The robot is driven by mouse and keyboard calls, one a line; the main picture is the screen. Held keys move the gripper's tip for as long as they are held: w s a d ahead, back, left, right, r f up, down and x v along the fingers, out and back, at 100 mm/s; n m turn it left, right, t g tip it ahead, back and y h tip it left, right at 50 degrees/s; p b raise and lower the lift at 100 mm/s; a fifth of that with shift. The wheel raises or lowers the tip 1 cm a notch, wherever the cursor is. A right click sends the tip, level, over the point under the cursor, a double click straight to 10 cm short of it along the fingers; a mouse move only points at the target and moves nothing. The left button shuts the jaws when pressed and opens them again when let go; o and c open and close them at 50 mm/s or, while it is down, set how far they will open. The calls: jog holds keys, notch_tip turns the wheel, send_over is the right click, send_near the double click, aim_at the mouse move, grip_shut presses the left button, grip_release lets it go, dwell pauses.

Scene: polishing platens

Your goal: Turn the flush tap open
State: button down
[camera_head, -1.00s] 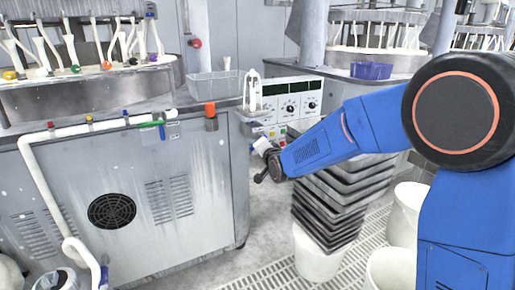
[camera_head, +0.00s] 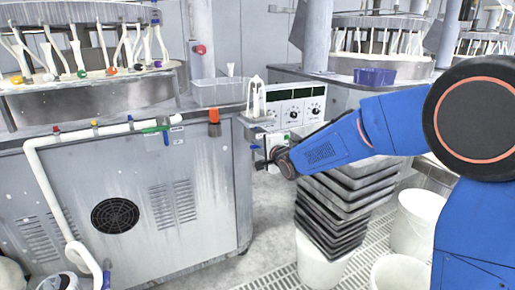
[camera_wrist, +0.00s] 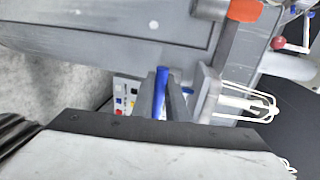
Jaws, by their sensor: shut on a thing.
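A small blue lever (camera_head: 254,146), which I take as the flush tap's handle, shows at the right end of the grey cabinet. In the wrist view the blue lever (camera_wrist: 160,92) stands upright between the two grey fingers of my gripper (camera_wrist: 163,98). My gripper is shut on it. In the head view my gripper (camera_head: 262,163) is small and dark beside the cabinet's right corner. The fingers and wrist hide the lower part of the lever and the tap body.
An orange-topped fitting (camera_head: 213,122) sits close by on the cabinet (camera_head: 130,190). A white wire holder (camera_head: 256,100) and control panel (camera_head: 296,105) are just behind. Stacked grey trays (camera_head: 345,200) stand below my forearm. White buckets (camera_head: 415,220) stand at right.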

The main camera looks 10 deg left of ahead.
jog(key=shift+d, duration=0.1)
dwell(0.3)
jog(key=c, duration=1.7)
grip_release()
jog(key=shift+c, duration=0.2)
jog(key=v, duration=1.7)
jog(key=shift+s, duration=0.15)
jog(key=shift+d, duration=0.2)
